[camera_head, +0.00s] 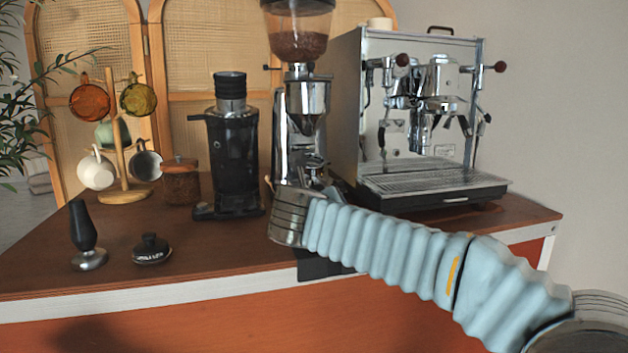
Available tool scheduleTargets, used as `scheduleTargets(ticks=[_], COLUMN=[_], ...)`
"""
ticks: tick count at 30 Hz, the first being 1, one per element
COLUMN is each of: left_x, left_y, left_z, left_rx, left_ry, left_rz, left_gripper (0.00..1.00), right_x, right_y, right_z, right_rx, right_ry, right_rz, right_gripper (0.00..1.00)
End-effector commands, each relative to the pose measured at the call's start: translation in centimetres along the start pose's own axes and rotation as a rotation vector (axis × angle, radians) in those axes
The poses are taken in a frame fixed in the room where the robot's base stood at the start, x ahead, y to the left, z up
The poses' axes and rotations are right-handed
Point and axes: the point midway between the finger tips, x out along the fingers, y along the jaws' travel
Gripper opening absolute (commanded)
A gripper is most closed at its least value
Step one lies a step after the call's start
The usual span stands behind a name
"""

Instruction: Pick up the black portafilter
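I cannot clearly make out the black portafilter. A dark and metallic shape (318,180) shows at the foot of the chrome grinder (297,115), just behind my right wrist, but most of it is hidden and I cannot tell what it is. My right arm comes in from the lower right, and its metal wrist end is at the counter's front edge, in front of the grinder. Its fingers are not clear, so I cannot tell whether they are open or hold anything. My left gripper is not in view.
The espresso machine (345,110) stands right of the grinder. A black grinder (233,150), a lidded jar (181,188) and a mug tree (119,150) stand left. A tamper (84,232) and a black round tool (151,248) sit front left, with bare counter (200,240) beside them.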

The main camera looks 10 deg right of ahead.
Motion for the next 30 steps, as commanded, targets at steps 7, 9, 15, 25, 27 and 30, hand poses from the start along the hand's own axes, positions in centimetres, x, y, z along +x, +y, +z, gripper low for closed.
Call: scheduleTargets(ticks=[7,9,15,25,27,30], left_x=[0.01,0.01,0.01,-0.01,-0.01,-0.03], left_y=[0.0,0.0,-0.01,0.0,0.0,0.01], left_z=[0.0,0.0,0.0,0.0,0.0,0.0], left_rx=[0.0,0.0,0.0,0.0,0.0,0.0], left_ry=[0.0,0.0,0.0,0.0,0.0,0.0], left_rz=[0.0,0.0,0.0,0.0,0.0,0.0], left_gripper=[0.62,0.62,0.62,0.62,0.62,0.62], right_x=[0.05,0.04,0.02,-0.05,-0.05,-0.07], right_y=[0.0,0.0,0.0,-0.08,-0.08,-0.11], right_z=[0.01,0.01,0.02,0.15,0.15,0.2], right_rx=[0.0,0.0,0.0,0.002,0.002,0.002], right_ry=[-0.001,-0.001,-0.001,-0.004,-0.004,-0.004], right_rz=[0.0,0.0,0.0,0.0,0.0,0.0], right_gripper=[0.56,0.45,0.15,0.0,0.0,0.0])
